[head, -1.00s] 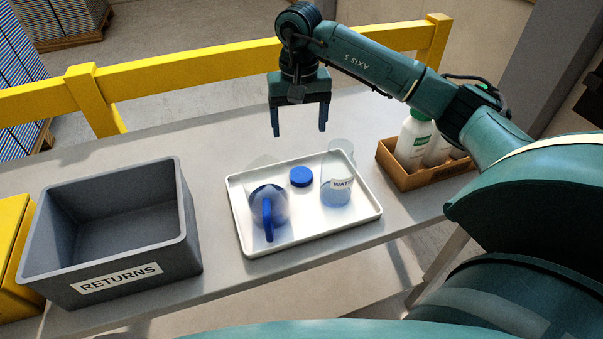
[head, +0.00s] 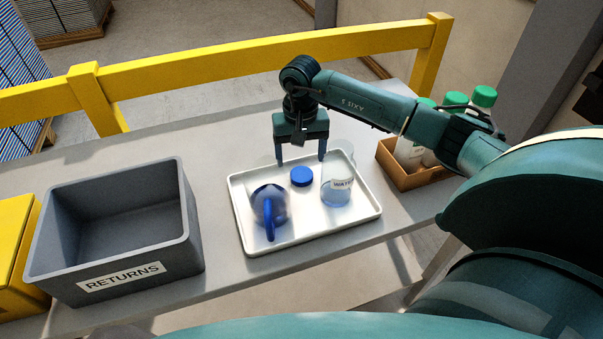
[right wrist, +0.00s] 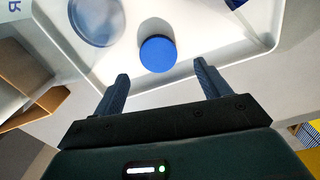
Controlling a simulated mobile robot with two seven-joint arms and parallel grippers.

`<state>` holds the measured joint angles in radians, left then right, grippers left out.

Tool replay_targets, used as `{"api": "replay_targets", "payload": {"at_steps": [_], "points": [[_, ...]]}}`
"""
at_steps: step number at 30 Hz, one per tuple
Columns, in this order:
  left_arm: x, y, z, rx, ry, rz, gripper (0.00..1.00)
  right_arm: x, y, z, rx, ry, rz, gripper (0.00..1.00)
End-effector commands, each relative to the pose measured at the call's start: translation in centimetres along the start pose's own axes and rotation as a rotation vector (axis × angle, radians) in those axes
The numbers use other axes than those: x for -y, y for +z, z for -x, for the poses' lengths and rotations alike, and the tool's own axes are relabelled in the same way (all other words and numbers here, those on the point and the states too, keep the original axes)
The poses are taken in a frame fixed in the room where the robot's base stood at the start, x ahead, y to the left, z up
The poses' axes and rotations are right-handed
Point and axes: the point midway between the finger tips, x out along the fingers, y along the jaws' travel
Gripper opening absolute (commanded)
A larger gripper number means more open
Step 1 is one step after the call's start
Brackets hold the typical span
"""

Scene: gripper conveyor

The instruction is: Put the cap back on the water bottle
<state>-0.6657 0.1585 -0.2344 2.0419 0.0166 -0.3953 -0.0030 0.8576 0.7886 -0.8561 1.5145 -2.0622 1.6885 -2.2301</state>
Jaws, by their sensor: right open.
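A blue cap (head: 301,176) lies on the white tray (head: 262,248), between a blue-handled pitcher (head: 268,206) and a clear water bottle (head: 337,192) with a label. The bottle stands upright to the right of the cap, and its top is faint against the tray. My right gripper (head: 301,162) is open and empty above the far side of the tray, close to the cap. In the right wrist view the cap (right wrist: 158,54) shows beyond the gap between the two fingers (right wrist: 162,88), apart from them. My left gripper is out of view.
A grey RETURNS bin (head: 115,235) stands on the table (head: 215,270) at left. A brown box (head: 412,180) with several green-capped white bottles stands right of the tray, under my right arm. A yellow rail (head: 220,70) runs behind the table.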

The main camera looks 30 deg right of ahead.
Motion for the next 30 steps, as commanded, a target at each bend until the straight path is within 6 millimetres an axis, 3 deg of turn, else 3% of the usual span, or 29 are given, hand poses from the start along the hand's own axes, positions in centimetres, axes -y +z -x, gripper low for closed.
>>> {"api": "replay_targets", "payload": {"at_steps": [4,9,20,30], "points": [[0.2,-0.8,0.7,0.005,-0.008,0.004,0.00,-0.1,0.3,-2.2,0.008,0.003,-0.001,0.75],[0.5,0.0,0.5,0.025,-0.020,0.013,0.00,-0.1,0.2,-4.2,0.003,0.000,0.000,0.75],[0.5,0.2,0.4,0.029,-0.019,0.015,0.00,-0.1,0.1,-4.5,0.000,0.001,0.001,0.75],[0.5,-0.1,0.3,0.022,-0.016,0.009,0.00,-0.1,0.1,-4.5,0.001,0.001,0.001,0.49]]}}
